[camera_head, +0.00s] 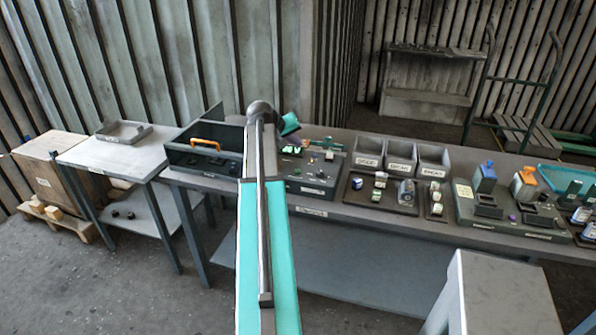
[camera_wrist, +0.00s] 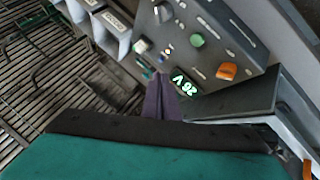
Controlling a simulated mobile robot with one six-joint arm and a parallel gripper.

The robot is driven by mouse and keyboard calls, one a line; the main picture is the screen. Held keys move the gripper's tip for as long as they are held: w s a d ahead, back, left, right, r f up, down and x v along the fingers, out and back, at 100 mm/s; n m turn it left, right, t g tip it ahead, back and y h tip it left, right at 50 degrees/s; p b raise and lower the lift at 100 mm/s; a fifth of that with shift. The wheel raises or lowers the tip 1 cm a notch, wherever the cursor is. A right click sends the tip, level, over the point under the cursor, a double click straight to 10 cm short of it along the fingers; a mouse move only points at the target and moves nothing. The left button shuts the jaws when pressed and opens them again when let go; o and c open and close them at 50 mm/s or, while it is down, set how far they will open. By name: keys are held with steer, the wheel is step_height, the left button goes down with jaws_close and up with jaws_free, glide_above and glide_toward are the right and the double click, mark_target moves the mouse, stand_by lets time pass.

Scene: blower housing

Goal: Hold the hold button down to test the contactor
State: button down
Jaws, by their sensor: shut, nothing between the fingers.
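A dark grey control panel (camera_wrist: 215,30) fills the top of the wrist view. It carries a green round button (camera_wrist: 198,40), an orange switch (camera_wrist: 228,71), a grey knob (camera_wrist: 162,12), a pale knob (camera_wrist: 142,46) and a lit display (camera_wrist: 184,83). Its labels are too small to read, so I cannot tell which control is the hold button. My gripper (camera_wrist: 159,80) is shut and empty, its purple fingers close to the panel's edge beside the display; contact cannot be told. In the head view the panel (camera_head: 312,187) stands on the long bench, partly behind my arm, and the fingertips are hidden.
A dark open case with an orange handle (camera_head: 206,143) stands left of the panel. Three grey labelled bins (camera_head: 401,158) and trays of small parts stand to its right. A lighter side table (camera_head: 105,160) is at the left, and a grey stand (camera_head: 500,290) is in front.

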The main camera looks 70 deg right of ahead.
mark_target(296, 172)
steer(key=shift+f, duration=0.1)
steer(key=shift+f+b, duration=2.25)
steer(key=shift+f, duration=2.1)
steer(key=shift+f, duration=0.15)
steer(key=shift+f+b, duration=0.25)
steer(key=shift+b, duration=0.05)
steer(key=shift+f, duration=0.45)
steer(key=shift+r, duration=0.1)
stand_by(2.0)
steer(key=shift+r, duration=0.8)
